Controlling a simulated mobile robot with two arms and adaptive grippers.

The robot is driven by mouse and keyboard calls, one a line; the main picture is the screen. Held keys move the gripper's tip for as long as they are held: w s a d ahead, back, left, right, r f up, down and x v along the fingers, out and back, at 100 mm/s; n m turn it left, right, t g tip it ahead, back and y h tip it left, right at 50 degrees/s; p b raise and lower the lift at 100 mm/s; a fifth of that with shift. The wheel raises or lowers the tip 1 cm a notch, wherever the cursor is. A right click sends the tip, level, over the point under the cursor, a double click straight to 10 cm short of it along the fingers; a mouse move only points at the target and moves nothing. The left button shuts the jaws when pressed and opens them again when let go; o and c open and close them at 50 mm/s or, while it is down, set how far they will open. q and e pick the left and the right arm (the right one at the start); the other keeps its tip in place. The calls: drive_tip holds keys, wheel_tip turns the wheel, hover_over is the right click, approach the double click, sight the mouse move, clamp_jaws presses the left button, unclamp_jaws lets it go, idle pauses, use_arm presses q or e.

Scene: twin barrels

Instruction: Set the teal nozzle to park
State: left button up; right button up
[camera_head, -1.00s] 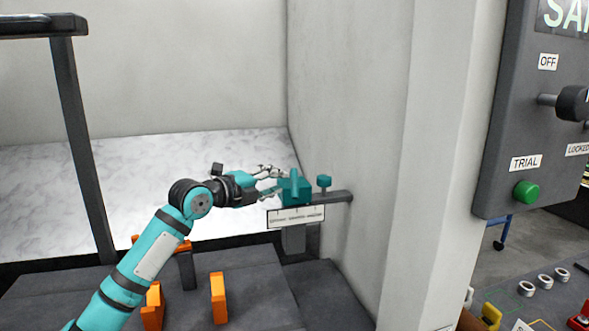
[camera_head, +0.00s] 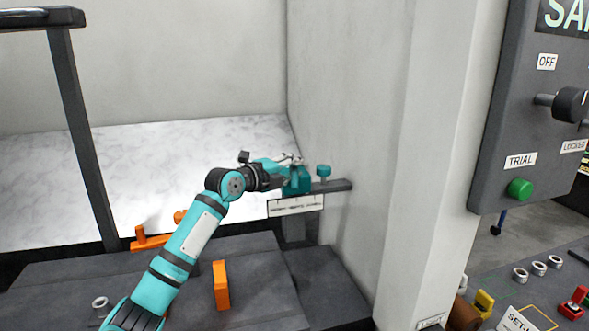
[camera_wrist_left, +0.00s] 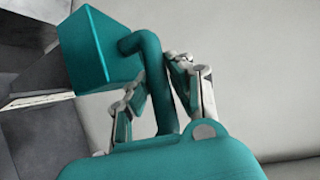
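The teal nozzle (camera_head: 298,183) is a block on a dark bar by the wall, above a white label plate with small, unreadable print. Its pointing direction on the plate is unclear. In the left wrist view the block (camera_wrist_left: 98,48) shows with a bent teal pipe (camera_wrist_left: 155,85) coming off it. My left gripper (camera_head: 289,163) is at the nozzle in the head view. My right gripper is not in view.
A pale wall and pillar (camera_head: 430,170) rise on the right. A dark control panel (camera_head: 515,130) hangs beyond it. Orange posts (camera_head: 221,285) stand below on the dark surface.

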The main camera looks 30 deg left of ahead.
use_arm(q)
drive_tip(key=shift+f, duration=0.1)
clamp_jaws()
drive_tip(key=shift+d+n+y+p, duration=0.2)
drive_tip(key=shift+n+y+p, duration=0.15)
drive_tip(key=shift+p, duration=0.3)
drive_tip(key=shift+w+d+f+n+g+y+p, duration=0.1)
drive_tip(key=shift+w+d+n+g+y+p, duration=0.35)
drive_tip(key=shift+n+y, duration=1.3)
drive_tip(key=shift+w+d+f+n+g+y+p, duration=0.15)
drive_tip(key=shift+w+n+g+y+p, duration=0.65)
drive_tip(key=shift+y, duration=1.4)
drive_tip(key=shift+w+d+r+n+g+y+p, duration=0.15)
drive_tip(key=shift+w+d+n+g+y, duration=0.35)
drive_tip(key=shift+n+y, duration=1.4)
drive_tip(key=shift+w+a+f, duration=0.15)
